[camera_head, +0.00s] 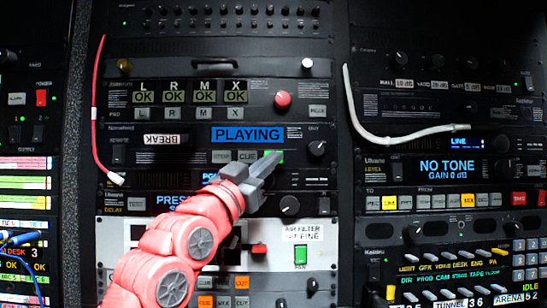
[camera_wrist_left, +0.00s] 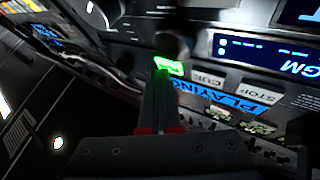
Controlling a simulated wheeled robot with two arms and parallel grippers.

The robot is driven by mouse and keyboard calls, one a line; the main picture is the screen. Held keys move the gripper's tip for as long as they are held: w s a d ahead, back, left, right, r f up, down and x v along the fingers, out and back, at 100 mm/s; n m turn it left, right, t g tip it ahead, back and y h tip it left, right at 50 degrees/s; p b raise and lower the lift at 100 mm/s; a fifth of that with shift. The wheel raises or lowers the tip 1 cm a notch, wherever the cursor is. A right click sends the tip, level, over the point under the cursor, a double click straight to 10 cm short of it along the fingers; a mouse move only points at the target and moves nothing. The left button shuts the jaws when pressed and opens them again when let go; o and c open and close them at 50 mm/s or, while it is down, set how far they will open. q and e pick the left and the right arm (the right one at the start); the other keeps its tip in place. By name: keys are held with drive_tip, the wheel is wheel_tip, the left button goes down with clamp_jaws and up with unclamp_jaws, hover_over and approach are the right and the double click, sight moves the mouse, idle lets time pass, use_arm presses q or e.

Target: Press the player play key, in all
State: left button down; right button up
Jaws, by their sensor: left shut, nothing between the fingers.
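The player's play key (camera_head: 281,155) glows green in the head view, at the right end of the row beside the keys marked STOP (camera_head: 221,156) and CUE (camera_head: 247,156). The blue display (camera_head: 248,135) above them reads PLAYING. My left gripper (camera_head: 268,163) is shut and empty, its tips at the play key and covering part of it. In the left wrist view the fingers (camera_wrist_left: 160,82) point at the green key (camera_wrist_left: 170,67). I cannot tell whether they touch it. My right gripper is not in view.
A black knob (camera_head: 317,149) sits right of the play key, and a red knob (camera_head: 283,99) above it. A pink cable (camera_head: 96,110) hangs at the left and a white cable (camera_head: 385,136) at the right. More rack units with keys surround the player.

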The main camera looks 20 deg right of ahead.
use_arm(q)
drive_tip(key=shift+f, duration=0.1)
drive_tip(key=shift+s+a+b, duration=0.25)
drive_tip(key=shift+s+b, duration=0.35)
drive_tip(key=shift+s, duration=0.05)
drive_tip(key=s+b, duration=0.1)
drive_tip(key=s, duration=0.1)
drive_tip(key=s+a+b, duration=0.1)
drive_tip(key=s, duration=0.2)
drive_tip(key=shift+a+b, duration=0.15)
drive_tip(key=shift+b, duration=0.2)
drive_tip(key=shift+w, duration=0.1)
idle(0.5)
